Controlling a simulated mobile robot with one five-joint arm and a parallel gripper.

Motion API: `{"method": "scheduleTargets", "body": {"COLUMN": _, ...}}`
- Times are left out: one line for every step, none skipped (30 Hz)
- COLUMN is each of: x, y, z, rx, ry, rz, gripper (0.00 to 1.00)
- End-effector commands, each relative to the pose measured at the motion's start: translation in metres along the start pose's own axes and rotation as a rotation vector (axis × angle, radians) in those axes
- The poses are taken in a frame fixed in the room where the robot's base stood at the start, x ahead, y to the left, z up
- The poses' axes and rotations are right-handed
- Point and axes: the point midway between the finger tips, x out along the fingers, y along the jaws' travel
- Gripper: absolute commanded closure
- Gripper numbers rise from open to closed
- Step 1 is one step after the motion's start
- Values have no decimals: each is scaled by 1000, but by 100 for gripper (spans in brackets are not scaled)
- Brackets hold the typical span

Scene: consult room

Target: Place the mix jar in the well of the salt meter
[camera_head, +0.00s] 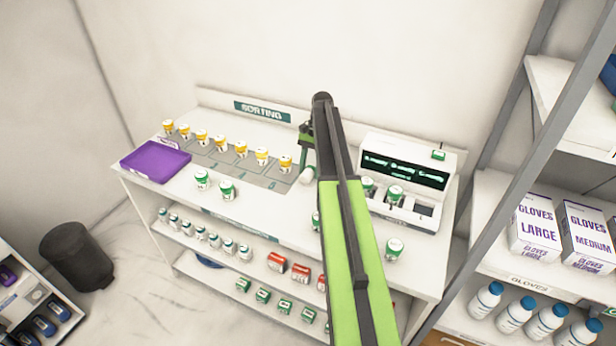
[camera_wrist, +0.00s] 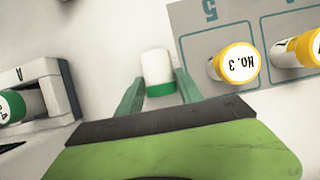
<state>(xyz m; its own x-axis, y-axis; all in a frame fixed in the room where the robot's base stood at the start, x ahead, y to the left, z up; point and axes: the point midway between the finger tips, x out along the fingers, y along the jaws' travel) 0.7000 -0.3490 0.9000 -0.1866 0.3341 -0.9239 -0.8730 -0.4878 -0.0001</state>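My gripper (camera_head: 306,150) is over the sorting counter, left of the salt meter (camera_head: 385,147). In the wrist view its green fingers (camera_wrist: 160,80) are closed on the sides of a white jar with a green band (camera_wrist: 156,68). This jar (camera_head: 307,175) looks tilted in the head view. No label is readable, so I cannot confirm that it is the mix jar. The salt meter is a white box with a lit dark display. Green-and-white jars (camera_head: 395,193) stand at its front, beside a dark recess; my arm hides part of its left side.
Several yellow-lidded jars (camera_head: 220,142) stand on the grey marked mat. A purple tray (camera_head: 155,160) lies at the left end. Loose green-and-white jars (camera_head: 202,179) stand near the front edge, one (camera_head: 394,248) before the meter. A metal rack (camera_head: 490,150) rises at the right.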

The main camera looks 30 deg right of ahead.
Motion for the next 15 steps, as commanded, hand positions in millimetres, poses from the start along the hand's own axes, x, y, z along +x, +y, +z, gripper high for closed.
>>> {"method": "scheduleTargets", "body": {"x": 0, "y": 0, "z": 0, "rx": 0, "ry": 0, "rz": 0, "gripper": 64}}
{"method": "scheduleTargets", "body": {"x": 0, "y": 0, "z": 0, "rx": 0, "ry": 0, "rz": 0, "gripper": 68}}
{"method": "scheduleTargets", "body": {"x": 0, "y": 0, "z": 0, "rx": 0, "ry": 0, "rz": 0, "gripper": 74}}
{"method": "scheduleTargets", "body": {"x": 0, "y": 0, "z": 0, "rx": 0, "ry": 0, "rz": 0, "gripper": 78}}
{"method": "scheduleTargets", "body": {"x": 0, "y": 0, "z": 0, "rx": 0, "ry": 0, "rz": 0, "gripper": 81}}
{"method": "scheduleTargets", "body": {"x": 0, "y": 0, "z": 0, "rx": 0, "ry": 0, "rz": 0, "gripper": 87}}
{"method": "scheduleTargets", "body": {"x": 0, "y": 0, "z": 0, "rx": 0, "ry": 0, "rz": 0, "gripper": 91}}
{"method": "scheduleTargets", "body": {"x": 0, "y": 0, "z": 0, "rx": 0, "ry": 0, "rz": 0, "gripper": 94}}
{"method": "scheduleTargets", "body": {"x": 0, "y": 0, "z": 0, "rx": 0, "ry": 0, "rz": 0, "gripper": 99}}
{"method": "scheduleTargets", "body": {"x": 0, "y": 0, "z": 0, "rx": 0, "ry": 0, "rz": 0, "gripper": 99}}
{"method": "scheduleTargets", "body": {"x": 0, "y": 0, "z": 0, "rx": 0, "ry": 0, "rz": 0, "gripper": 100}}
{"method": "scheduleTargets", "body": {"x": 0, "y": 0, "z": 0, "rx": 0, "ry": 0, "rz": 0, "gripper": 100}}
{"method": "scheduleTargets", "body": {"x": 0, "y": 0, "z": 0, "rx": 0, "ry": 0, "rz": 0, "gripper": 100}}
{"method": "scheduleTargets", "body": {"x": 0, "y": 0, "z": 0, "rx": 0, "ry": 0, "rz": 0, "gripper": 100}}
{"method": "scheduleTargets", "body": {"x": 0, "y": 0, "z": 0, "rx": 0, "ry": 0, "rz": 0, "gripper": 100}}
